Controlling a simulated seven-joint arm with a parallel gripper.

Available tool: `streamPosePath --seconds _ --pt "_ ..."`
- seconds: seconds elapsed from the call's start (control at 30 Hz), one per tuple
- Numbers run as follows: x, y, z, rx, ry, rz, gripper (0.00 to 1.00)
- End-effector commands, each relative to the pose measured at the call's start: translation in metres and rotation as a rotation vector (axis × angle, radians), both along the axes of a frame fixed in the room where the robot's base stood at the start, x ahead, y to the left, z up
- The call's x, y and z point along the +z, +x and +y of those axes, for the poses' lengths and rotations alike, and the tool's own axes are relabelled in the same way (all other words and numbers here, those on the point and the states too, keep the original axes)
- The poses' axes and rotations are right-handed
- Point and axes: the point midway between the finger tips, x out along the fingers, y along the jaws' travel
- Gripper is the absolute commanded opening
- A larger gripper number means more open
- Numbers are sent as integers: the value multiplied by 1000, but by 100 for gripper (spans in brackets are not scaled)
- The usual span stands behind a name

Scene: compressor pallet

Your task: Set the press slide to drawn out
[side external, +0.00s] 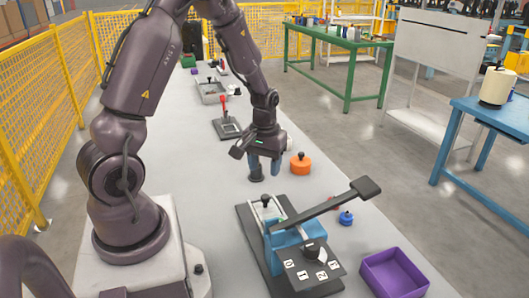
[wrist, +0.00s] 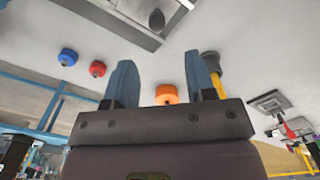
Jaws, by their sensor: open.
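The press (side external: 283,245) stands on the grey bench, a blue body on a dark base plate with a long black lever slanting up to the right. A pale piece with a black knob (side external: 265,203) at its back end looks like the slide; I cannot tell how far out it sits. A numbered dial (side external: 312,250) is at the front. My gripper (side external: 265,167) is open and empty, pointing down behind the press and apart from it. In the wrist view my gripper (wrist: 162,82) has both blue fingers spread; part of a dark plate (wrist: 100,12) shows at the top edge.
An orange lidded pot (side external: 301,164) stands right of my gripper, and a dark round piece (side external: 256,178) is just below it. A blue knobbed piece (side external: 346,218) and a red one (wrist: 97,69) lie near the lever. A purple bin (side external: 394,275) is front right.

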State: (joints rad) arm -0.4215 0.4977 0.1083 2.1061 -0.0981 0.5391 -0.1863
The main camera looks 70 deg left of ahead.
Motion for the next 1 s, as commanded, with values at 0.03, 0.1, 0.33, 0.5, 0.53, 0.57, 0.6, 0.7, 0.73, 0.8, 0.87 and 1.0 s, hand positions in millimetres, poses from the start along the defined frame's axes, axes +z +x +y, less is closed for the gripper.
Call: streamPosePath --seconds 0.03,0.1,0.33,0.5,0.53,0.57,0.6,0.7,0.73,0.8,0.87,1.0 --pt "11 1 1 0 4 -5 50" --pt "22 1 1 1 3 -4 50" --pt "39 0 0 0 2 -1 50" --pt "40 0 0 0 1 1 50" --pt "40 0 0 1 1 1 50" --pt "40 0 0 1 1 1 50" --pt "40 0 0 1 1 1 50" --pt "39 -3 -1 -19 -6 13 50" --pt "38 -7 -3 -32 -15 29 50" --pt "42 -18 -13 -73 -35 55 50" --pt "54 -22 -23 -115 -37 46 50" --pt "94 -32 -56 -256 -21 -8 50"
